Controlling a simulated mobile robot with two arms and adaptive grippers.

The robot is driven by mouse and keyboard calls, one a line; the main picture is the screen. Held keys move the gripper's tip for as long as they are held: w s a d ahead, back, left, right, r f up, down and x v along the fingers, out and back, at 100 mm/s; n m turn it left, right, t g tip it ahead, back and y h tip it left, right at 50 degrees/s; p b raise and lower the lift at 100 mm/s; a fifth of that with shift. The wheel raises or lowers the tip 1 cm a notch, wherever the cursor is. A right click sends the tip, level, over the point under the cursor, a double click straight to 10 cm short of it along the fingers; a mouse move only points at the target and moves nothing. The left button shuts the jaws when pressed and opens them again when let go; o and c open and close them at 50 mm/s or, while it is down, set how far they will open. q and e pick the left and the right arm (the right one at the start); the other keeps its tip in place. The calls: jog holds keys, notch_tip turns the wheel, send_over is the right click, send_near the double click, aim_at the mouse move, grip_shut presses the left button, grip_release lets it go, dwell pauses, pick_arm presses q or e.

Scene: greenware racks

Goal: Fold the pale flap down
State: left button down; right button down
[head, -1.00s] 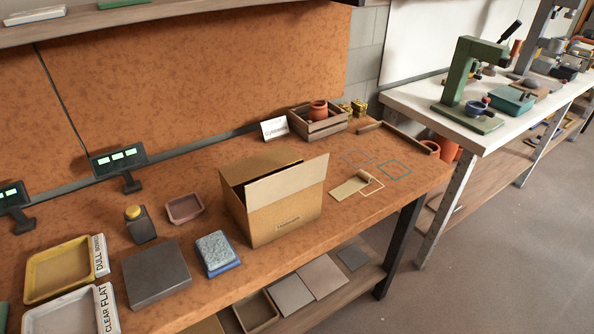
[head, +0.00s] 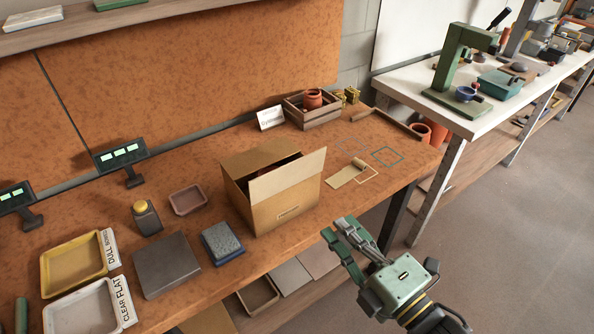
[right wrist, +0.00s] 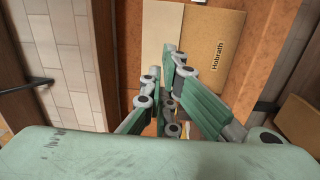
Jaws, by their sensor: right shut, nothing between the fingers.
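A brown cardboard box (head: 285,212) stands on the orange-brown bench near its front edge. Its pale flap (head: 288,175) stands up at a slant along the box's front top edge. A brown flap (head: 258,157) lies behind it, with a dark gap between the two. My right gripper (head: 340,229) is shut and empty, in front of the bench and to the right of the box, apart from it. In the right wrist view, the shut fingers (right wrist: 174,58) point toward the pale flap (right wrist: 160,30) and a brown panel (right wrist: 214,48) marked "Hobrath". My left gripper is not in view.
Left of the box are a blue sponge-like block (head: 221,242), a dark slab (head: 166,264) and a small tray (head: 188,199). A wooden crate (head: 313,118) stands behind. The space before the bench's right part is open.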

notch_tip(320, 180, up, 2)
jog(key=p, duration=0.4)
send_near(290, 167)
jog(key=shift+n, duration=0.4)
jog(key=x, duration=0.6)
jog(key=shift+r, duration=0.1)
jog(key=shift+w+a, duration=0.35)
jog(key=shift+w, duration=0.1)
